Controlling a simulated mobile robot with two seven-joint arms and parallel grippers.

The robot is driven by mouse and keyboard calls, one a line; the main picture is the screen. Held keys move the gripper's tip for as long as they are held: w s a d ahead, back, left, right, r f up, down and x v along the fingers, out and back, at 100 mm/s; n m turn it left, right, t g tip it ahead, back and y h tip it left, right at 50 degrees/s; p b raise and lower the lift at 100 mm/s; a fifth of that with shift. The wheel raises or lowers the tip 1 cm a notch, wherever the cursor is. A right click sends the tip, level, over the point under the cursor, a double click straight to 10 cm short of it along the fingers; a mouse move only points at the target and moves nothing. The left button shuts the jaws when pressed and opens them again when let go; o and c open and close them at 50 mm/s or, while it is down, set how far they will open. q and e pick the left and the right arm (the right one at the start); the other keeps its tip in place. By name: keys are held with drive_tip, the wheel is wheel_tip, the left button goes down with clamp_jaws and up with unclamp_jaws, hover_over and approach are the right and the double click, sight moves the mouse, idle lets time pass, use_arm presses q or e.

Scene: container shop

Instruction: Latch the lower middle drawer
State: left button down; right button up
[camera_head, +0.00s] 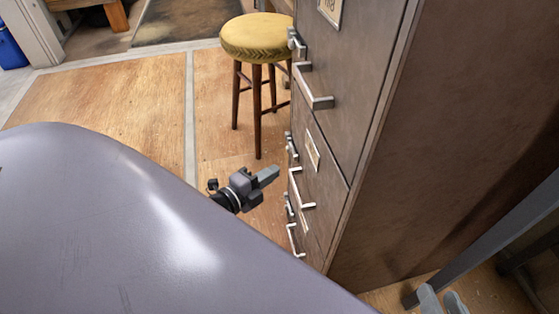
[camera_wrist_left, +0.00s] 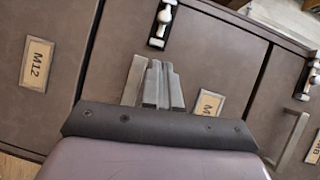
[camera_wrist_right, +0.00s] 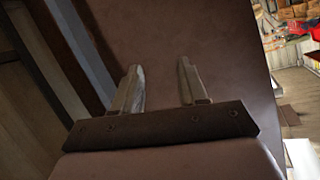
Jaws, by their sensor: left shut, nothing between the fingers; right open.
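The brown filing cabinet (camera_head: 440,130) stands on the right with its drawers stacked and looking shut. The lower middle drawer seems to be the one with a pale label (camera_head: 312,151) and a bar handle (camera_head: 302,190). A metal latch (camera_head: 291,146) sits at its far edge; its position cannot be made out. My left gripper (camera_head: 276,170) is shut and empty, just in front of that drawer. In the left wrist view its fingers (camera_wrist_left: 160,68) overlap a handle (camera_wrist_left: 132,80), below a latch (camera_wrist_left: 162,22); contact cannot be told. My right gripper (camera_head: 441,298) is open and empty beside the cabinet.
A stool with a yellow seat (camera_head: 257,38) stands behind the left gripper. An upper drawer's handle (camera_head: 316,96) and a lower handle (camera_head: 294,241) jut from the front. A metal frame leg (camera_head: 490,245) stands at the right. Wooden floor (camera_head: 110,105) is clear at left.

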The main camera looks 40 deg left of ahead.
use_arm(q)
drive_tip(key=s, duration=0.3)
drive_tip(key=s+a+p, duration=0.1)
drive_tip(key=s, duration=0.1)
drive_tip(key=shift+s+r, duration=0.3)
drive_tip(key=shift+r, duration=0.05)
use_arm(e)
drive_tip(key=shift+s+d+r+h, duration=0.2)
drive_tip(key=shift+d+h, duration=0.1)
drive_tip(key=shift+d, duration=0.35)
